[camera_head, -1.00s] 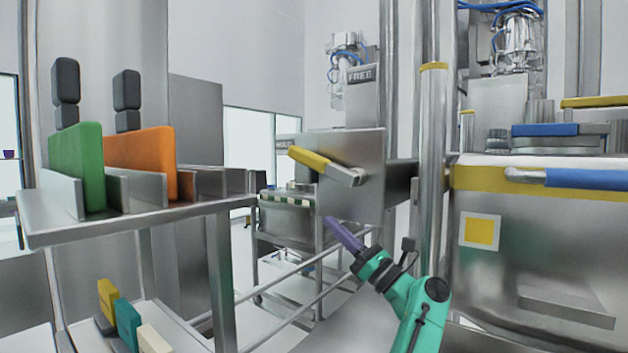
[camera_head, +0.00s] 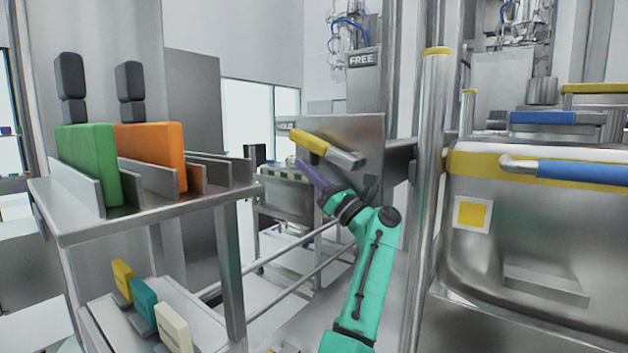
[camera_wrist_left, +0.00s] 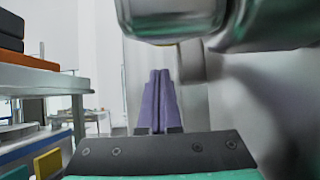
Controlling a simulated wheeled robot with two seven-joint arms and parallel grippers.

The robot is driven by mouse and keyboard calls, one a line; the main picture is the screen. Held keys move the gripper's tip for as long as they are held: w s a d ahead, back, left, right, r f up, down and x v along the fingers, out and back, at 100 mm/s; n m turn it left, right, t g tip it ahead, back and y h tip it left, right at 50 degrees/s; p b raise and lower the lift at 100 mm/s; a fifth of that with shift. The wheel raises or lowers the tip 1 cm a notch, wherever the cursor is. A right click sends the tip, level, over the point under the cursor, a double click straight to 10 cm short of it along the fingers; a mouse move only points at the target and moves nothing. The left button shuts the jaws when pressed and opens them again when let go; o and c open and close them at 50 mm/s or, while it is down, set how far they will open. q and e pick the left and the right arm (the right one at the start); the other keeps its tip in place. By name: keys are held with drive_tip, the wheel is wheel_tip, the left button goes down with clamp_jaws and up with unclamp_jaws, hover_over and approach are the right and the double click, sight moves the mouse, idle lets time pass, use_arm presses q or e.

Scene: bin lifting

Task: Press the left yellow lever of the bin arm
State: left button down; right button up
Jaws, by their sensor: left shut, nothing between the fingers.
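The yellow lever (camera_head: 309,142) has a metal base end and sits on a grey metal panel (camera_head: 365,135) of the bin arm, tilted down to the right. My left gripper (camera_head: 301,164) has purple fingers, shut and empty. In the head view its tips are just below the lever; I cannot tell whether they touch. In the left wrist view the shut fingers (camera_wrist_left: 159,78) point forward, below a large blurred metallic bar (camera_wrist_left: 180,20) that crosses the top and hides what is behind it. My right gripper is not in view.
A metal rack (camera_head: 140,222) with green (camera_head: 90,160) and orange (camera_head: 152,150) blocks stands at the left. A vertical post (camera_head: 430,150) and a large steel bin (camera_head: 560,230) with a blue-gripped handle (camera_head: 585,172) stand at the right. A cart (camera_head: 290,200) is behind.

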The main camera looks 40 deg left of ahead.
use_arm(q)
drive_tip(key=shift+d+r, duration=0.45)
drive_tip(key=shift+r, duration=0.4)
drive_tip(key=shift+r+y, duration=0.25)
drive_tip(key=shift+y, duration=0.05)
